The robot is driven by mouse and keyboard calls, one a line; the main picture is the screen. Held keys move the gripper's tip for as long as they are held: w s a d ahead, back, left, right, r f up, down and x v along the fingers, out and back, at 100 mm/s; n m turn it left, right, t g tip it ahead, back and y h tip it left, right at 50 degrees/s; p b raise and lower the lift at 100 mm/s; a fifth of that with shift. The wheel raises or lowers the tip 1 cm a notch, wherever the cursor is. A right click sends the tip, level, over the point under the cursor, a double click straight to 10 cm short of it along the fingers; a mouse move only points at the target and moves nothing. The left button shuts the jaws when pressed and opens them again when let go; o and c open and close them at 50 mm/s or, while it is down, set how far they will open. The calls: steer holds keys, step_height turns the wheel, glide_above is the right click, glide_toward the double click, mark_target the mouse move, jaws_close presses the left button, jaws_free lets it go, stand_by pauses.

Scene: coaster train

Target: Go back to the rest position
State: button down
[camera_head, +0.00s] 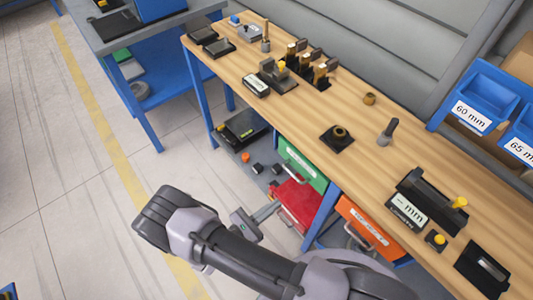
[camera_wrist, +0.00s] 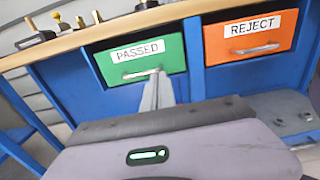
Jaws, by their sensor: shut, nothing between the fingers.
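My gripper (camera_head: 272,208) is shut and empty, held out in front of the workbench below its top. In the wrist view, its closed fingers (camera_wrist: 158,78) point at the handle of the green PASSED drawer (camera_wrist: 112,67). The fingertips overlap the handle in the picture; I cannot tell whether they touch it. The green drawer also shows in the head view (camera_head: 303,166) and looks shut. My arm reaches from the lower right and bends back at the left.
The orange REJECT drawer (camera_wrist: 278,30) is right of the green one and looks shut. A red box (camera_head: 301,203) is below my fingers. The wooden workbench (camera_head: 310,115) carries fixtures and small parts. A blue side table (camera_head: 185,45) stands at upper left. Open floor (camera_head: 75,215) lies left.

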steer(key=s+d+r+m+g+y, duration=0.1)
steer(key=d+r+m+g+y, duration=0.2)
steer(key=r+m+g, duration=0.45)
steer(key=s+d+r+m+g+y, duration=0.1)
steer(key=d+r+m+g+y, duration=0.2)
steer(key=r+m+g, duration=0.7)
steer(key=s+r+m+t+y, duration=0.3)
steer(key=r+m+t+y, duration=0.2)
steer(key=r, duration=0.5)
steer(key=s+r+m+t+y, duration=0.4)
steer(key=r+m+t, duration=0.3)
steer(key=r, duration=0.3)
steer(key=shift+a+r+t+y, duration=0.25)
steer(key=shift+t+y, duration=0.2)
steer(key=shift+y, duration=0.45)
